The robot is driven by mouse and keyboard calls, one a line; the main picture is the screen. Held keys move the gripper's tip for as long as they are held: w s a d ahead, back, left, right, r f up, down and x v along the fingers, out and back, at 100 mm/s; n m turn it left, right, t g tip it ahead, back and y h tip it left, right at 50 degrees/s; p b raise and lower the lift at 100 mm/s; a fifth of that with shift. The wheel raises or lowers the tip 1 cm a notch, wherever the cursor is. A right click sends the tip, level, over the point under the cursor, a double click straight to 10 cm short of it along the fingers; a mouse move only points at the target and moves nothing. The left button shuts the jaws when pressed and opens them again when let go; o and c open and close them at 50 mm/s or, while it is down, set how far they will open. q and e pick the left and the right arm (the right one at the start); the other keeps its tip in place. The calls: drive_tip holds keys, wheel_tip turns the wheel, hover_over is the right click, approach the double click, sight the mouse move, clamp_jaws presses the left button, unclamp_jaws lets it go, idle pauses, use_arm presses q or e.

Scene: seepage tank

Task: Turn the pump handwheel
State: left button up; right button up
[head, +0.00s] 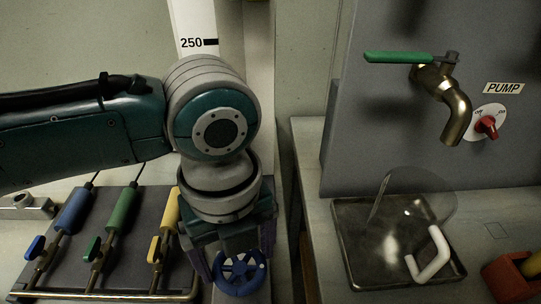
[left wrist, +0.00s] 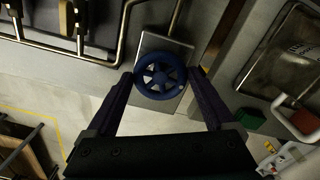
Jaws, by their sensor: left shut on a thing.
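The blue handwheel (head: 240,288) with spokes is at the bottom centre of the head view. It also shows in the left wrist view (left wrist: 160,93), in front of a grey metal plate (left wrist: 177,48). My left gripper (head: 238,266) comes down from above, with one dark finger on each side of the wheel. In the left wrist view both fingertips (left wrist: 163,75) reach the opposite sides of the rim, and the gripper is shut on it. The label PUMP (head: 503,88) is on the grey panel at the right, above a red knob (head: 487,126). My right gripper is not in view.
Left of my gripper are blue, green and yellow valves (head: 122,210) on a dark panel with a metal rail. At the right, a brass tap (head: 455,105) with a green lever hangs above a metal tray (head: 375,281) holding a clear disc and white bent tube.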

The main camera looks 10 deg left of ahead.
use_arm(q)
drive_tip(key=shift+c, duration=1.3)
drive_tip(key=shift+s+r+n+p, duration=0.1)
drive_tip(key=shift+r+n+p, duration=0.1)
drive_tip(key=shift+n+p, duration=1.7)
drive_tip(key=shift+n, duration=0.2)
drive_tip(key=n+p, duration=0.2)
drive_tip(key=n, duration=0.1)
drive_tip(key=shift+s+n, duration=0.1)
drive_tip(key=shift+n, duration=0.2)
drive_tip(key=shift+f+n+p, duration=0.1)
drive_tip(key=shift+n+p, duration=0.65)
drive_tip(key=shift+n, duration=0.85)
